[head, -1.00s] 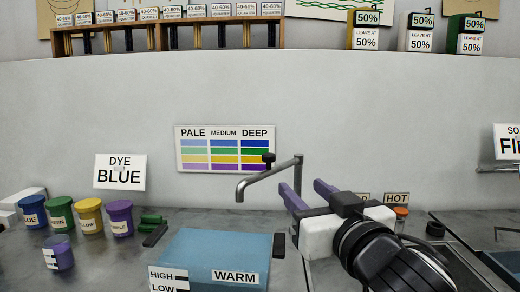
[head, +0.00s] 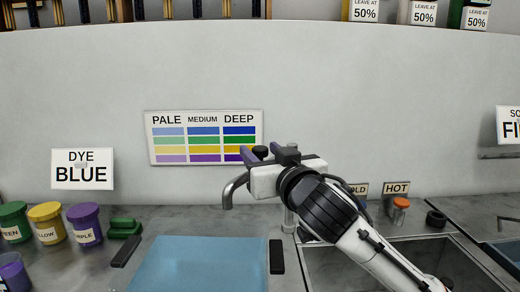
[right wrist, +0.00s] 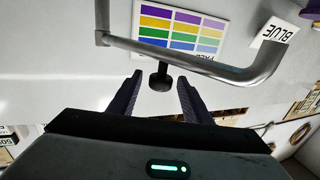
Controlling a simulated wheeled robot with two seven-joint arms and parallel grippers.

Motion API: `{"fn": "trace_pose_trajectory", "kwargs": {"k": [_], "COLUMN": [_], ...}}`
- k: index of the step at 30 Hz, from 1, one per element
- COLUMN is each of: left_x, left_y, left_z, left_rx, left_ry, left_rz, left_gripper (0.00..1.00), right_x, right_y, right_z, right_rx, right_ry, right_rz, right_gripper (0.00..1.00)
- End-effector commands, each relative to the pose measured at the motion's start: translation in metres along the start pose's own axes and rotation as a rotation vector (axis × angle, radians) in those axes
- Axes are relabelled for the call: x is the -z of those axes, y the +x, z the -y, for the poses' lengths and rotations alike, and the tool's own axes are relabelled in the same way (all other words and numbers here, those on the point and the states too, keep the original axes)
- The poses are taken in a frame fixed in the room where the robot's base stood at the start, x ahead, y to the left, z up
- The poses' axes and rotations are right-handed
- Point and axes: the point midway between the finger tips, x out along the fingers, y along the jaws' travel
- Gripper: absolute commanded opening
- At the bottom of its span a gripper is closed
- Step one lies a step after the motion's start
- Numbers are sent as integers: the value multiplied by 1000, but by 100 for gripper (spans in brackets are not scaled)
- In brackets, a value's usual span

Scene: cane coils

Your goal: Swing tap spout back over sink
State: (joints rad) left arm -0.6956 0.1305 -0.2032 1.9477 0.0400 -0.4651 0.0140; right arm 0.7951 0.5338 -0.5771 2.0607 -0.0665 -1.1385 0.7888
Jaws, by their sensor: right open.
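The grey tap spout (head: 234,188) points left, its downturned end over the blue basin (head: 205,262) rather than the sink (head: 415,258) at the right. A black knob (head: 260,151) stands up from the spout. My right gripper (head: 262,149) is open at the knob, covering much of the spout in the head view. In the right wrist view the knob (right wrist: 160,78) lies between the open fingertips (right wrist: 158,84), with the spout (right wrist: 200,62) crossing just beyond. I cannot tell whether a finger touches the knob. My left gripper is not in view.
Dye pots (head: 85,222) stand on the counter at the left. A colour chart (head: 204,138) hangs on the wall behind the spout.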

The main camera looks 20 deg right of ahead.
Motion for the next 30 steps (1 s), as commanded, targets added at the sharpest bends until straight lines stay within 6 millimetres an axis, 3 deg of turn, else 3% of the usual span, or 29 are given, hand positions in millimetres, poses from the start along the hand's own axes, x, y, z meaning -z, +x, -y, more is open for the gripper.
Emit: {"fn": "trace_pose_trajectory", "kwargs": {"k": [4, 12, 13, 21, 30], "left_x": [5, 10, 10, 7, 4], "left_y": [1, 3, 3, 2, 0], "left_z": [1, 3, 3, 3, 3], "left_rx": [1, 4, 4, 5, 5], "left_ry": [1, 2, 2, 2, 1], "left_rz": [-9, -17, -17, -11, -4], "left_gripper": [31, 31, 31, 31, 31], "right_x": [0, 0, 0, 0, -1], "right_y": [10, 12, 12, 12, 11], "right_z": [0, 0, 0, 0, -2], "right_rx": [1, 1, 1, 0, 14], "right_ry": [-1, 0, 0, 0, -1], "right_rz": [0, 0, 0, 0, 4], "right_gripper": [45, 45, 43, 0, 0]}}
